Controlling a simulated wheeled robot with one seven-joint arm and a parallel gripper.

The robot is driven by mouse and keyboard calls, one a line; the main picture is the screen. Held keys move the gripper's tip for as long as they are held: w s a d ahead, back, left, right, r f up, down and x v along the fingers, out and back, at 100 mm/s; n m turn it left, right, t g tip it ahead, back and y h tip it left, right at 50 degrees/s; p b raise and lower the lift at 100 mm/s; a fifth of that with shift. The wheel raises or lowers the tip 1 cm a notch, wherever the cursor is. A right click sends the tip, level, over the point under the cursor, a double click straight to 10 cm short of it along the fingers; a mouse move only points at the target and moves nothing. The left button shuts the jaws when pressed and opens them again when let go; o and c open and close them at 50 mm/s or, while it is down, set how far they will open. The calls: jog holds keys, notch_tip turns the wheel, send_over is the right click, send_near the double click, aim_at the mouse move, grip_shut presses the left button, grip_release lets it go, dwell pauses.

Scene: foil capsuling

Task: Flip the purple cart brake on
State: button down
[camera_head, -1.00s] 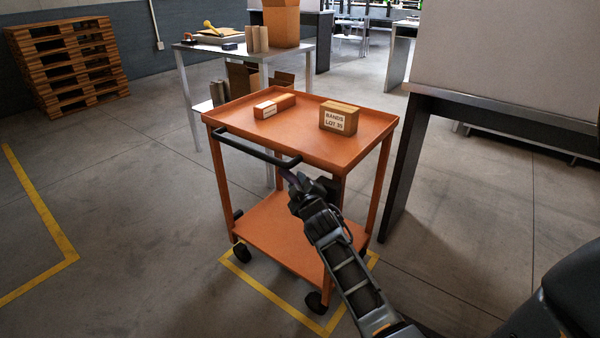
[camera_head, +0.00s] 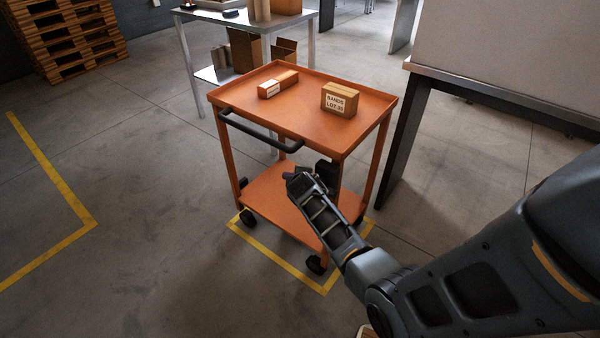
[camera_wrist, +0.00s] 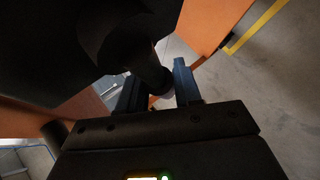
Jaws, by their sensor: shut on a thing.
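The orange cart (camera_head: 315,114) stands upright with a black push handle (camera_head: 258,132) on its near left side. My gripper (camera_head: 294,178) is just below the handle's right end, at the cart's near corner. In the wrist view, my gripper (camera_wrist: 158,88) has its two fingers either side of a small dark purplish piece (camera_wrist: 166,92), which seems to be the cart brake. A thick black rounded part (camera_wrist: 125,42) sits just beyond it. The brake is mostly hidden by the gripper in the head view, so its position cannot be read.
Two boxes, a small one (camera_head: 277,84) and a labelled one (camera_head: 340,99), lie on the cart's top. Yellow floor tape (camera_head: 285,265) runs around its wheels. A dark-legged table (camera_head: 405,140) stands close at right. Open floor lies to the left.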

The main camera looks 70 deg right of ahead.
jog(key=shift+f, duration=0.15)
dwell(0.4)
jog(key=c, duration=0.9)
grip_release()
jog(key=shift+o, duration=0.2)
jog(key=shift+a, duration=0.1)
jog(key=p+v, duration=0.1)
jog(key=v, duration=0.6)
jog(key=shift+a+r, duration=0.2)
jog(key=shift+r, duration=0.15)
jog(key=shift+s, duration=0.1)
jog(key=s+a+r+t+y, duration=0.1)
jog(key=s+a+t+y, duration=0.3)
jog(key=a, duration=0.8)
jog(key=s+a+r+t, duration=0.1)
jog(key=s+a+t, duration=0.1)
jog(key=s+a, duration=0.8)
jog(key=s+a+r+m+t+y, duration=0.1)
jog(key=s+a+r, duration=0.4)
jog(key=r, duration=0.5)
jog(key=s+a+r+m+t+y, duration=0.2)
jog(key=s+a+r, duration=0.4)
jog(key=a+r, duration=0.4)
jog(key=shift+a+r+m+t+y, duration=0.25)
jog(key=shift+r+t+y, duration=0.25)
jog(key=shift+r+y, duration=0.5)
